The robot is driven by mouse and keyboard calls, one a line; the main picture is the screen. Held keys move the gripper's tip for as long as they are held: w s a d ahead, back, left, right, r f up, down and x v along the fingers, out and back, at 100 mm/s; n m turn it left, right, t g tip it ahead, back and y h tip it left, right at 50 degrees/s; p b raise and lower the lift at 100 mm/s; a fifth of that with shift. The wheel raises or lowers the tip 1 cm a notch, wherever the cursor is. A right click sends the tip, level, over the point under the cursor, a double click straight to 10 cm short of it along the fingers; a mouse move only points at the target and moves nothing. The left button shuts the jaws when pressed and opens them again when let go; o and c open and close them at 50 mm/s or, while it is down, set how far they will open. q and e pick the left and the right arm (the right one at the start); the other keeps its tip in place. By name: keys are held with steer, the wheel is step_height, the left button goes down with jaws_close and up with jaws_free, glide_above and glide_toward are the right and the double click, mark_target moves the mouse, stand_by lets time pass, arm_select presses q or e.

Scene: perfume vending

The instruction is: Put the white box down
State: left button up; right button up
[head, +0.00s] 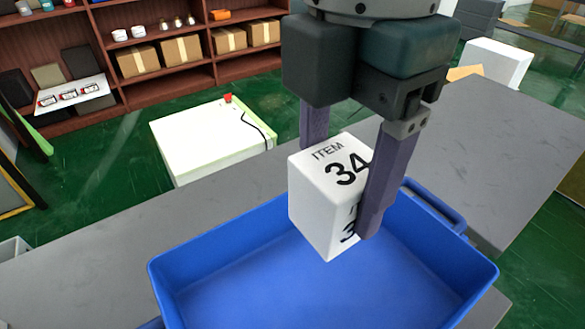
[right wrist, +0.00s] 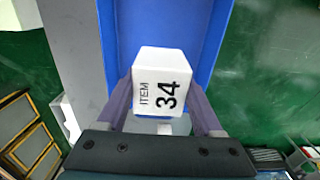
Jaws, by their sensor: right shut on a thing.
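The white box (head: 315,203), marked "ITEM 34", is held in my right gripper (head: 340,190) in the head view. The gripper's two fingers are shut on opposite sides of the box. The box hangs in front of the blue bin (head: 250,256); its height above the bin floor is hard to tell. In the right wrist view the white box (right wrist: 150,75) sits between the fingertips (right wrist: 160,108), with the blue bin (right wrist: 208,50) behind it. The right finger covers part of the printed faces in the head view. My left gripper is not in view.
The bin stands on a grey counter (head: 90,255), which continues at the right (head: 490,140). The bin's visible floor is empty. Behind is a white box-like unit (head: 210,140) with a red knob. Brown shelves (head: 185,75) with cartons stand at the back left.

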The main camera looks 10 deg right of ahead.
step_height(320, 180, down, 14)
steer(key=b, duration=0.2)
steer(key=shift+b, duration=0.3)
step_height(320, 180, down, 4)
steer(key=shift+s+f+b, duration=0.1)
steer(key=shift+f+b, duration=0.05)
steer(key=shift+b, duration=0.45)
steer(key=shift+f, duration=0.15)
steer(key=shift+f, duration=0.1)
steer(key=o, duration=1.4)
steer(key=shift+c, duration=0.2)
